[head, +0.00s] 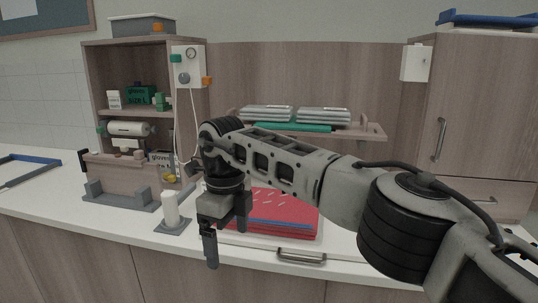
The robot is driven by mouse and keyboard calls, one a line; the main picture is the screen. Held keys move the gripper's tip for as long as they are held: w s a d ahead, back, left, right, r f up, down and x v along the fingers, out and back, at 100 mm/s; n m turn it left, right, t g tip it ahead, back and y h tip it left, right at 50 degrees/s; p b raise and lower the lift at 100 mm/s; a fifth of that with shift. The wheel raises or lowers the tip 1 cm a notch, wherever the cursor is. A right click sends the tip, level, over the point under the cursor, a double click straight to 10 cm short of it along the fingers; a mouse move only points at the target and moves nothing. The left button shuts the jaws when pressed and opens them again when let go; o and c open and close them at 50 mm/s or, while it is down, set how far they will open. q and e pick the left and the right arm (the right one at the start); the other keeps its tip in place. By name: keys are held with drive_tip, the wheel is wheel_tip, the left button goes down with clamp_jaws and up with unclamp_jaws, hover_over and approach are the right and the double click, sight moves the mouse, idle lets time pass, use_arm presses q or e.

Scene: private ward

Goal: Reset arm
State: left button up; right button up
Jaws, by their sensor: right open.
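My right arm reaches in from the right across the middle of the head view. My right gripper (221,238) hangs downward at the counter's front edge, in front of the red folded stack (287,228). It is open, with nothing seen between its fingers. My arm and gripper hide part of the red stack and of the counter behind. My left gripper is not in view.
A white cylinder on a grey base (171,212) stands just left of my gripper. A shelf unit (95,100) with boxes is behind it. A wall shelf (372,132) holds grey folded stacks. A blue-edged tray (25,160) lies far left. The white counter (60,207) is clear at front left.

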drive_tip(key=w+d+m, duration=0.3)
drive_tip(key=w+d, duration=0.3)
drive_tip(key=d, duration=0.6)
drive_tip(key=d+m, duration=0.7)
drive_tip(key=d, duration=2.7)
drive_tip(key=s+a+f+m+t+y, duration=0.35)
drive_tip(key=a+f+y, duration=0.35)
drive_tip(key=a+f, duration=0.5)
drive_tip(key=s+a+f+m+t+y, duration=0.3)
drive_tip(key=a+f+y, duration=0.4)
drive_tip(key=a, duration=1)
drive_tip(key=s+d+f+m+t+h, duration=0.1)
drive_tip(key=s+d+f+m+h, duration=0.35)
drive_tip(key=s+m, duration=0.4)
drive_tip(key=s+d+f+m+t+h, duration=0.1)
drive_tip(key=s+d+f+m+h, duration=0.3)
drive_tip(key=s+d+m, duration=0.35)
drive_tip(key=s+d+f+m+t+h, duration=0.1)
drive_tip(key=s+d+f+m+h, duration=0.35)
drive_tip(key=s+m, duration=0.5)
drive_tip(key=w+a+m+y, duration=0.1)
drive_tip(key=a+m, duration=0.4)
drive_tip(key=a, duration=0.5)
drive_tip(key=shift+w+a+r, duration=0.2)
drive_tip(key=shift+w+a, duration=0.05)
drive_tip(key=shift+w, duration=0.2)
